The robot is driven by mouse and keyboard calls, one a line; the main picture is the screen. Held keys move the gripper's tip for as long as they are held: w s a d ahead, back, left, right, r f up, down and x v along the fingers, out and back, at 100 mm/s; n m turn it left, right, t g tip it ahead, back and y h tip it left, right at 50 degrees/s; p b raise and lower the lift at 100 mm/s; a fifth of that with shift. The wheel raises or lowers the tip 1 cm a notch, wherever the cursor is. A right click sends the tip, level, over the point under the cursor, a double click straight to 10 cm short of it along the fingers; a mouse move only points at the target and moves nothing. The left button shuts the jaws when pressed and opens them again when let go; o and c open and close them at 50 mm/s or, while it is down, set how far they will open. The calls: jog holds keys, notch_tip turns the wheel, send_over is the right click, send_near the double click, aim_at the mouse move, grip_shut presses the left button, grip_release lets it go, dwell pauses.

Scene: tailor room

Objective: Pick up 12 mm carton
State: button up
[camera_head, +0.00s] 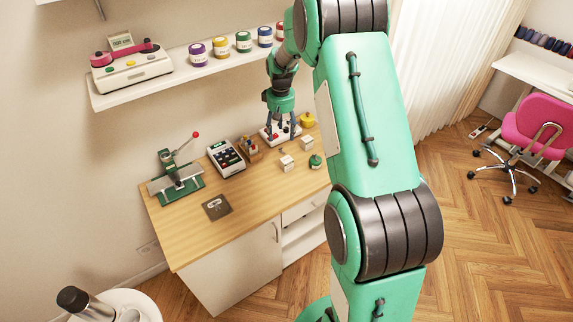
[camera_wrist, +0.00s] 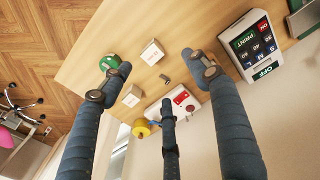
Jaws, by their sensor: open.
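Two small white cartons stand apart on the wooden worktable (camera_head: 255,208). One carton (camera_head: 286,163) is nearer the front edge, and the other (camera_head: 306,143) is farther back. Both also show in the wrist view, one higher up (camera_wrist: 153,52) and one lower left (camera_wrist: 131,95). Their print is too small to read, so I cannot tell which is the 12 mm one. My gripper (camera_head: 281,134) is over the back of the table, fingers pointing down. In the wrist view my gripper (camera_wrist: 160,72) has its fingers spread and empty, with both cartons appearing between them.
A white device with red parts (camera_wrist: 182,100) lies behind the middle finger. A green round item (camera_head: 316,160) and a yellow one (camera_head: 306,119) flank the cartons. A keypad machine (camera_head: 226,158), a green press (camera_head: 178,180) and a shelf (camera_head: 180,75) are left.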

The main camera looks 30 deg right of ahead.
send_over(287, 159)
notch_tip(287, 159, down, 6)
jog(key=shift+a+r, duration=0.15)
jog(key=shift+a, duration=0.05)
jog(key=shift+s, duration=0.1)
jog(key=shift+f+b, duration=0.45)
jog(key=shift+f, duration=3.85)
jog(key=shift+f+b, duration=0.5)
jog(key=shift+f, duration=2.1)
jog(key=c, duration=1.3)
